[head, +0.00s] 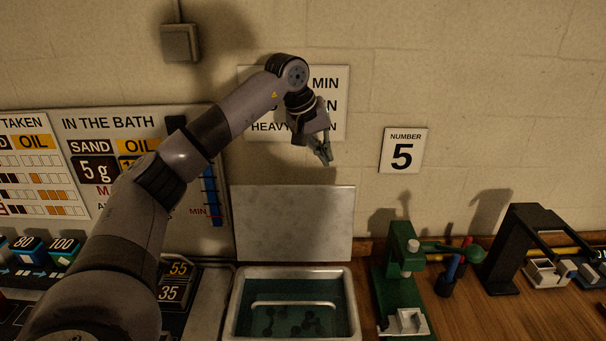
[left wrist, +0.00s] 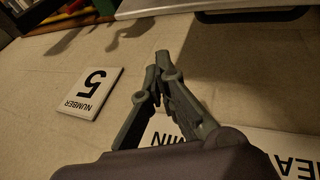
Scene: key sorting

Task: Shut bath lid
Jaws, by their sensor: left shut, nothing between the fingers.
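The bath (head: 239,305) is a pale rectangular tub at the bottom centre of the head view. It holds dark greenish liquid, with a light bar-shaped handle (head: 294,304) across it and dark shapes below. The bath lid (head: 294,222) is a grey panel standing open and upright behind the bath, near the wall. My left gripper (head: 327,160) is shut and empty, pointing down above the lid's top edge, right of its middle. In the left wrist view its fingertips (left wrist: 163,62) are together, and a pale edge that looks like the lid (left wrist: 170,7) shows beyond them. My right gripper is not visible.
A green press (head: 396,262) stands right of the bath, with a black stand (head: 512,245) farther right. A number 5 sign (head: 403,151) and a partly covered text sign (head: 335,90) are on the wall. A dark display box (head: 176,285) stands left of the bath.

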